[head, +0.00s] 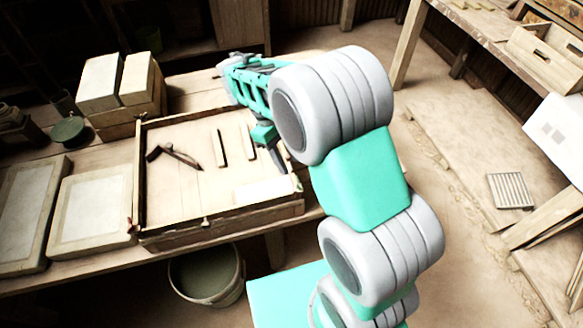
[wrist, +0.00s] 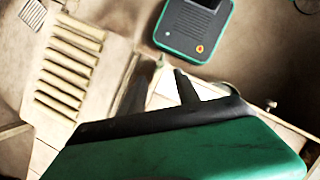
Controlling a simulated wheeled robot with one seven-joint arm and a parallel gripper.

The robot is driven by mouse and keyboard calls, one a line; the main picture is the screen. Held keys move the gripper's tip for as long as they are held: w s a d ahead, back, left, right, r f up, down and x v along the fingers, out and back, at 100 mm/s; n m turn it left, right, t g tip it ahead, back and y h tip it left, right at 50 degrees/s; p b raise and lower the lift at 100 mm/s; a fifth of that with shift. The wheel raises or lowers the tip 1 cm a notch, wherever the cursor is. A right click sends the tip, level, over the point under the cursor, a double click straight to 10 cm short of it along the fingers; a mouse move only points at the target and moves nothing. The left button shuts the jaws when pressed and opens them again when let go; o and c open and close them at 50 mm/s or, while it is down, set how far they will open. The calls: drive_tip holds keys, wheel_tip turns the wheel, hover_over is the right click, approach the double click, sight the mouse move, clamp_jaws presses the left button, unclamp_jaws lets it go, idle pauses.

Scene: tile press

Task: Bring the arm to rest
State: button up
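My arm, teal and grey, reaches from the lower right over the workbench (head: 100,262) in the head view. My gripper (head: 281,165) hangs at the right side of a shallow wooden tray (head: 220,218), with a dark finger pointing down. The arm's thick grey joint covers part of it. In the wrist view my gripper (wrist: 160,80) shows two dark fingers set apart. I see nothing held between them. Whether the fingers touch the tray cannot be told.
The tray holds two light strips (head: 222,145) and a dark hinged tool (head: 180,157). Pale slabs (head: 92,210) lie to its left; pale blocks (head: 138,78) stand behind. A bucket (head: 205,275) sits below the front edge. The floor at right has open room.

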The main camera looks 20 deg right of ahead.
idle(0.3)
drive_tip(key=s+d+r+m+t+y, duration=0.1)
drive_tip(key=s+r+m+t+y, duration=0.1)
drive_tip(key=s+r+m+t, duration=0.5)
wheel_tip(320, 180, up, 5)
drive_tip(key=shift+s+r+t+y, duration=0.1)
drive_tip(key=shift+s+t+y, duration=0.3)
drive_tip(key=shift+s, duration=0.7)
drive_tip(key=shift+d, duration=0.15)
drive_tip(key=shift+c, duration=0.2)
